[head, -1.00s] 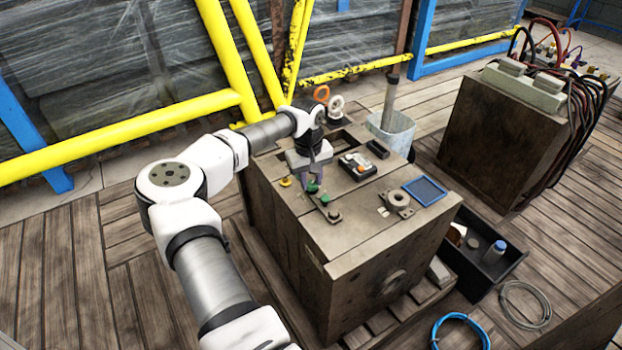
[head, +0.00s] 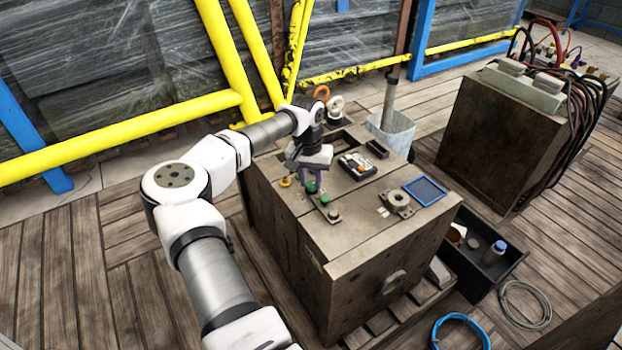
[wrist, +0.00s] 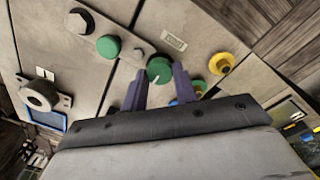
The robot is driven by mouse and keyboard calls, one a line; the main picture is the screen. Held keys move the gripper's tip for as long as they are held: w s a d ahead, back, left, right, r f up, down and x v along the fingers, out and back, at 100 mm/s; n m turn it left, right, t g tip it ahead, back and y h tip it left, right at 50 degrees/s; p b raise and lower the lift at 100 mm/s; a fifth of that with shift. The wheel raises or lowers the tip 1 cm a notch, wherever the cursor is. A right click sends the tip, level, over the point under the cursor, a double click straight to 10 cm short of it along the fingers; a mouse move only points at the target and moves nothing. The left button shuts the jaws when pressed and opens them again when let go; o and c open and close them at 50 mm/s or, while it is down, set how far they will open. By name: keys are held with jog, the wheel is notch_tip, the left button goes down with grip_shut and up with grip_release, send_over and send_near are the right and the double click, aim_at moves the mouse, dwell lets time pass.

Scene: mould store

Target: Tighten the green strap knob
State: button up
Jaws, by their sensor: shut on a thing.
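A green knob with a white line on its top (wrist: 159,69) sits between the fingers of my gripper (wrist: 160,76) in the wrist view, at the end of a metal strap (wrist: 124,53). My gripper is shut on this knob from its sides. In the head view the knob (head: 311,187) shows just below my gripper (head: 310,178), on the top of the brown mould block (head: 364,236). A second, plain green knob (wrist: 108,46) stands on the strap, apart from the fingers.
A yellow knob (wrist: 222,63) stands close beside the gripper. A ring fitting (head: 397,199), a blue-framed tray (head: 425,190) and a small control box (head: 357,166) are on the block. A black bin (head: 490,271) and a cabled block (head: 500,137) stand to the right.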

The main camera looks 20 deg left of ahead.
aim_at(309, 183)
dwell(0.4)
jog(key=o, duration=1)
jog(key=shift+c, duration=0.2)
notch_tip(309, 183, up, 14)
jog(key=shift+a+b, duration=0.35)
jog(key=shift+f, duration=0.1)
